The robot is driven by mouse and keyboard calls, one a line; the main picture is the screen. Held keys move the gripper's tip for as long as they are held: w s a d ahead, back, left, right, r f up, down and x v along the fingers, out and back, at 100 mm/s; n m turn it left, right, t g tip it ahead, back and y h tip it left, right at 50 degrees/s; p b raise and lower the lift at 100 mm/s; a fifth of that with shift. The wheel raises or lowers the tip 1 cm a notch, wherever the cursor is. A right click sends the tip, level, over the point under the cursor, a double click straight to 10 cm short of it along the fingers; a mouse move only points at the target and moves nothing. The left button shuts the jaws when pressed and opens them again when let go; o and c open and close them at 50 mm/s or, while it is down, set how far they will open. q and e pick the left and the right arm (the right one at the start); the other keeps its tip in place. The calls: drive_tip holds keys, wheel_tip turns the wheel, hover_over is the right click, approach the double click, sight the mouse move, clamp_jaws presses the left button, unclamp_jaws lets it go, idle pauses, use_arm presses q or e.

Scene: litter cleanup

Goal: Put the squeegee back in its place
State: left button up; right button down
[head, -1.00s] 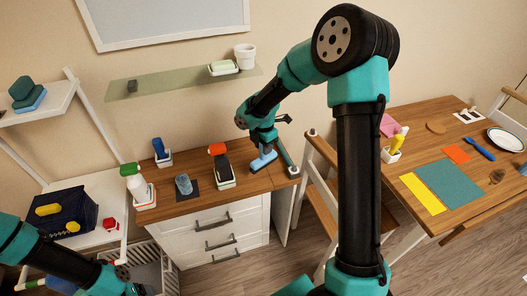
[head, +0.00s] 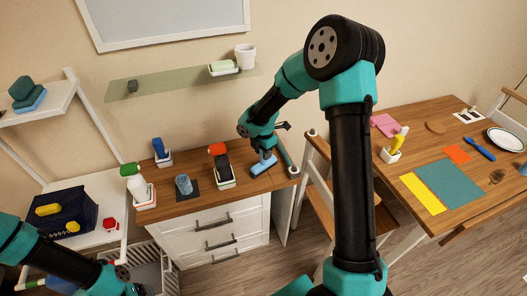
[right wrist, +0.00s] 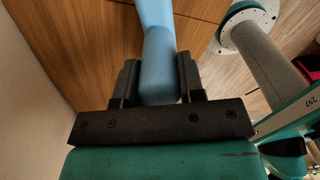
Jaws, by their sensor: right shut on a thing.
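The squeegee is light blue (head: 263,164). It is low over the right end of the wooden dresser top, and I cannot tell whether it touches the wood. My right gripper (head: 263,151) is shut on it from above. In the right wrist view the squeegee's blue handle (right wrist: 158,65) runs up between the two black fingers of the right gripper (right wrist: 158,84). Its far end goes out of that view at the top. My left arm comes in at the lower left of the head view, but its gripper's fingers do not show.
A shelf (head: 170,80) hangs above. A table (head: 395,215) stands right.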

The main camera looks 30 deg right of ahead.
drive_tip(key=c, duration=0.7)
unclamp_jaws()
drive_tip(key=shift+r, duration=0.1)
wheel_tip(320, 180, up, 12)
drive_tip(key=shift+r, duration=0.1)
idle(0.3)
